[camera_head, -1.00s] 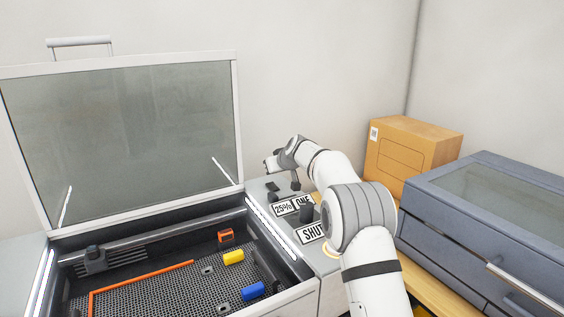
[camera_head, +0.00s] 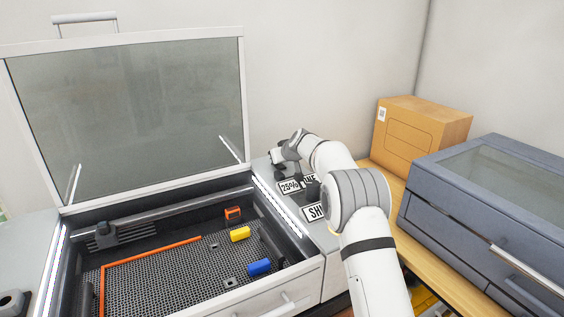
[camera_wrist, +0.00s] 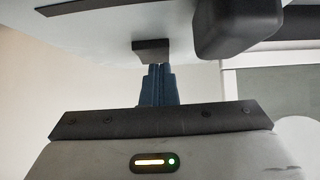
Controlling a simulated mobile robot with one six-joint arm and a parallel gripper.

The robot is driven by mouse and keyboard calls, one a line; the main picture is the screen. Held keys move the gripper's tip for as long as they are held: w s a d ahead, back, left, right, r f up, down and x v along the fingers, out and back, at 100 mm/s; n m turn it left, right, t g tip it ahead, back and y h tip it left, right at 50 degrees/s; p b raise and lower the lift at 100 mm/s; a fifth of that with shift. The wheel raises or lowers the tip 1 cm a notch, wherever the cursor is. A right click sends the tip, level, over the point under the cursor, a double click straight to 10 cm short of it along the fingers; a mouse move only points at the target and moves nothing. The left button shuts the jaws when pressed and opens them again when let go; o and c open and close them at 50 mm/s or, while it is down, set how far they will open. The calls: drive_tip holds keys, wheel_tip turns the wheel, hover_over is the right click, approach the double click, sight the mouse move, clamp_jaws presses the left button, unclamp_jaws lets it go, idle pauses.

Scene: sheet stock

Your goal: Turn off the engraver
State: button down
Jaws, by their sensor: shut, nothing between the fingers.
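The engraver (camera_head: 312,277) stands at the left with its glazed lid (camera_head: 130,110) raised. Its control panel runs along the right side, with labels reading 25% (camera_head: 289,187) and SH, the rest hidden by my arm. My gripper (camera_head: 279,158) is over the far end of this panel. In the wrist view my gripper (camera_wrist: 157,70) has its blue fingers shut and empty. Their tips are at or just short of a small dark block (camera_wrist: 151,48) on the pale panel; contact is unclear. A larger dark rounded control (camera_wrist: 238,30) is beside it.
A cardboard box (camera_head: 420,135) and a blue-grey machine (camera_head: 490,190) stand on a wooden table at the right. A wall is close behind.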

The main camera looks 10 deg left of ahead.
drive_tip(key=shift+f, duration=0.2)
drive_tip(key=shift+w+a+r+p, duration=0.1)
drive_tip(key=shift+a+r+p, duration=0.05)
drive_tip(key=shift+p, duration=0.35)
drive_tip(key=shift+w+a+r+p, duration=0.1)
drive_tip(key=shift+w+a+p, duration=0.25)
drive_tip(key=shift+w+p, duration=0.35)
drive_tip(key=shift+s, duration=0.15)
drive_tip(key=r+p, duration=0.2)
drive_tip(key=r, duration=0.1)
drive_tip(key=r+p, duration=0.1)
drive_tip(key=shift+w+r, duration=0.2)
drive_tip(key=shift+w, duration=0.1)
drive_tip(key=shift+s+d+r+b, duration=0.15)
drive_tip(key=shift+s+b, duration=0.15)
drive_tip(key=shift+b, duration=0.3)
drive_tip(key=s+d+r+b, duration=0.3)
drive_tip(key=s+r, duration=0.1)
drive_tip(key=r, duration=0.3)
drive_tip(key=shift+s, duration=0.35)
